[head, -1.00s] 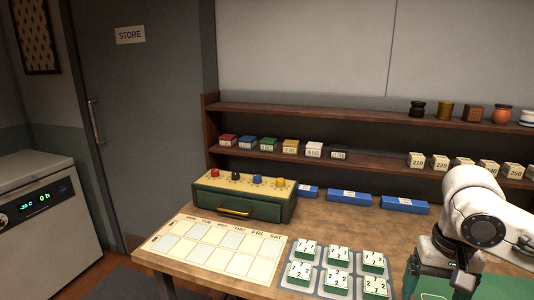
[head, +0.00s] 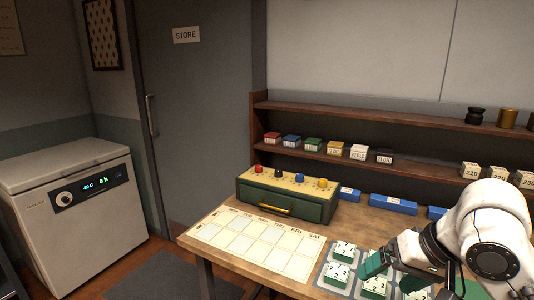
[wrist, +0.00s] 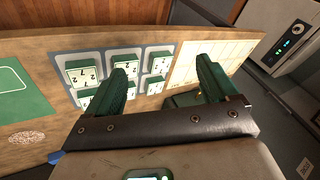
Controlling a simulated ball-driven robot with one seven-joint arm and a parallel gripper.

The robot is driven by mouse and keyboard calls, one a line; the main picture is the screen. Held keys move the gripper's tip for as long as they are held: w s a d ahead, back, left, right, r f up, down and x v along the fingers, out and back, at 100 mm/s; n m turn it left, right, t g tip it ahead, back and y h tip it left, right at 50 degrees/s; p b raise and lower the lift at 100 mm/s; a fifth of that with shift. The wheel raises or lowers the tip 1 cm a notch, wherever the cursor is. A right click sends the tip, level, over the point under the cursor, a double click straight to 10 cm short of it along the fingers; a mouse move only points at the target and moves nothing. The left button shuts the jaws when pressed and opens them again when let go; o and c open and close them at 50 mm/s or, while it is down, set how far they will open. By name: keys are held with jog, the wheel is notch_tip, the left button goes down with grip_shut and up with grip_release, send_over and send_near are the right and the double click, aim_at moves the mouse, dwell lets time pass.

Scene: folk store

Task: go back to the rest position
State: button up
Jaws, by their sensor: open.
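My gripper (head: 384,275) is at the lower right of the head view, above the tray of numbered blocks at the front of the table. In the wrist view its two green fingers (wrist: 163,90) stand wide apart with nothing between them. The numbered white-and-green blocks (head: 338,272) sit in the grey tray below it. My white arm covers the right end of the table in the head view.
The wooden table (head: 232,267) carries a weekday chart (head: 257,240), a green box with coloured knobs (head: 287,198) and blue boxes (head: 393,204). Shelves (head: 400,113) run along the wall behind. A white freezer (head: 80,225) stands left, beside a grey door (head: 200,120).

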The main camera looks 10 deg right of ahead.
jog(key=a+f+t+y, duration=0.2)
jog(key=a+f, duration=0.2)
jog(key=a, duration=0.3)
jog(key=s+a+f, duration=0.2)
jog(key=s+f, duration=0.5)
jog(key=f, duration=0.5)
jog(key=s+d+f+g+h, duration=0.1)
jog(key=s+d+f, duration=0.2)
jog(key=s, duration=0.4)
jog(key=s+d+f+n+g+h, duration=0.1)
jog(key=s+d+f+g+h, duration=0.1)
jog(key=s+f, duration=0.4)
jog(key=s+d+f+n+g+h, duration=0.1)
jog(key=s+d+f+g+h, duration=0.1)
jog(key=s, duration=0.6)
notch_tip(320, 180, down, 2)
jog(key=shift+s+d+f, duration=0.15)
jog(key=shift+d, duration=0.7)
